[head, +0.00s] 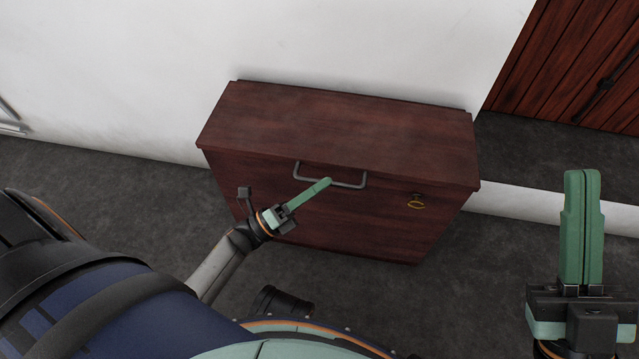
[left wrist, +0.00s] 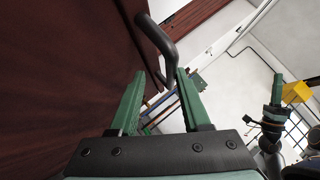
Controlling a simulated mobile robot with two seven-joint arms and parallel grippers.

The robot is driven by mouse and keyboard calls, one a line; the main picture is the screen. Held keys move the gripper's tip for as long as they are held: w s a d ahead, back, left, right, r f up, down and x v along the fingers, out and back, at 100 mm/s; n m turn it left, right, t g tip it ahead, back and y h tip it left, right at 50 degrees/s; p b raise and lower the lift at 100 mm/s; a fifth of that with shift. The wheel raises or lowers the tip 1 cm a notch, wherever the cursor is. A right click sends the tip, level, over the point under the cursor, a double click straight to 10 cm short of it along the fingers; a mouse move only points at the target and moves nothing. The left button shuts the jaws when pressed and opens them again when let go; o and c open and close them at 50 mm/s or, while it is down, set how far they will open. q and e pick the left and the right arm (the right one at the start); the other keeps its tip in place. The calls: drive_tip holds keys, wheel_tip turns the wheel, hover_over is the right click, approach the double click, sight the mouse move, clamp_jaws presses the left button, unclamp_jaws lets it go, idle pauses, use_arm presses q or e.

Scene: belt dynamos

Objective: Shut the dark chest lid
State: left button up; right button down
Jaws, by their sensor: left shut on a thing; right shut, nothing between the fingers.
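The dark chest (head: 320,205) is reddish-brown wood and stands against the white wall. Its lid (head: 345,125) lies flat over the box in the head view, and I see no open gap along its front edge. A grey bar handle (head: 350,185) sits on the front just below the lid edge. My left gripper (head: 326,182) is shut on this handle near its middle. In the left wrist view the handle (left wrist: 158,42) runs down between the two green fingers (left wrist: 158,85). My right gripper (head: 582,174) is shut and empty, right of the chest and apart from it.
A dark red plank door (head: 580,60) is at the upper right, beyond a raised ledge (head: 545,145). The dark grey floor (head: 460,270) is clear between the chest and my right gripper.

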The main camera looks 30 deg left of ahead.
use_arm(q)
drive_tip(key=v, duration=1.2)
drive_tip(key=shift+f, duration=0.15)
drive_tip(key=shift+s+a, duration=0.2)
